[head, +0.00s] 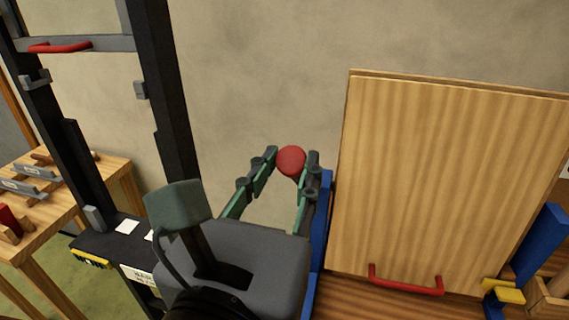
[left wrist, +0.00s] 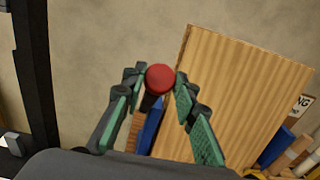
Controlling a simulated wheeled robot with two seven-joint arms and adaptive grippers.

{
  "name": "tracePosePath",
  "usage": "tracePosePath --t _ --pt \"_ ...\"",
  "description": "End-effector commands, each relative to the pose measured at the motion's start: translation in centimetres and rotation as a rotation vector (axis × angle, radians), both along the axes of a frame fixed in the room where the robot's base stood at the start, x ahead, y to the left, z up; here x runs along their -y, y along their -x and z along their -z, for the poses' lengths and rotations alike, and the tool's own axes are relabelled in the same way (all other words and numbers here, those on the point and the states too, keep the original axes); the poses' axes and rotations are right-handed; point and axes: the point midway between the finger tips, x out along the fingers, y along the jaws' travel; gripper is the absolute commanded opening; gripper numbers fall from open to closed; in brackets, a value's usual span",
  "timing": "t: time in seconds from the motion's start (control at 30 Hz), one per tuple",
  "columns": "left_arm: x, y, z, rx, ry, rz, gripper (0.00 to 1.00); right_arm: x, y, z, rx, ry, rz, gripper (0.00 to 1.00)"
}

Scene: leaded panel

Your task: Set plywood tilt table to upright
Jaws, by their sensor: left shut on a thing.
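The plywood tilt table (head: 440,180) stands steeply raised at the right, its broad face towards me; I cannot tell whether it is fully vertical. It also fills the right of the left wrist view (left wrist: 235,100). A red handle (head: 405,284) is on its lower edge. A round red knob (head: 290,160) is at the table's left side, on a dark stem seen in the left wrist view (left wrist: 160,78). My left gripper (head: 288,162) is shut on this knob, with a fingertip on each side. My right gripper is in neither view.
Blue supports (head: 537,245) flank the board, with a yellow block (head: 503,291) at the lower right. A black upright frame (head: 165,90) with a red handle (head: 60,47) stands at the left. A wooden bench (head: 62,215) holds parts behind it. Bare wall lies between frame and board.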

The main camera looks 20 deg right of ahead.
Motion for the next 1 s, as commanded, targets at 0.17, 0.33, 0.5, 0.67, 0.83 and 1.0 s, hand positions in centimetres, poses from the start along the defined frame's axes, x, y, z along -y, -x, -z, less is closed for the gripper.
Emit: tracePosePath --t 0.17,0.33,0.5,0.67,0.83,1.0 --pt "0.1 -0.1 0.5 -0.010 -0.007 0.000 0.37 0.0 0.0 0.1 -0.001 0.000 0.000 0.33" --pt "0.0 -0.1 0.3 -0.005 -0.005 0.000 0.44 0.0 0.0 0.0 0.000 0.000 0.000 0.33" --pt "0.0 0.0 0.2 -0.004 -0.003 0.000 0.44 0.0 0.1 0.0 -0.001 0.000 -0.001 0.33" --pt "-0.4 0.7 0.1 -0.001 -0.002 0.001 0.44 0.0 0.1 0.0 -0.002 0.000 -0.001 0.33" --pt "-2.0 3.2 -0.1 0.001 -0.002 0.002 0.44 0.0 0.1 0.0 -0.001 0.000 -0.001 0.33" --pt "-4.0 6.2 -0.1 0.001 -0.002 0.002 0.44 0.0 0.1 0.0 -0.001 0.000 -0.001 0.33"
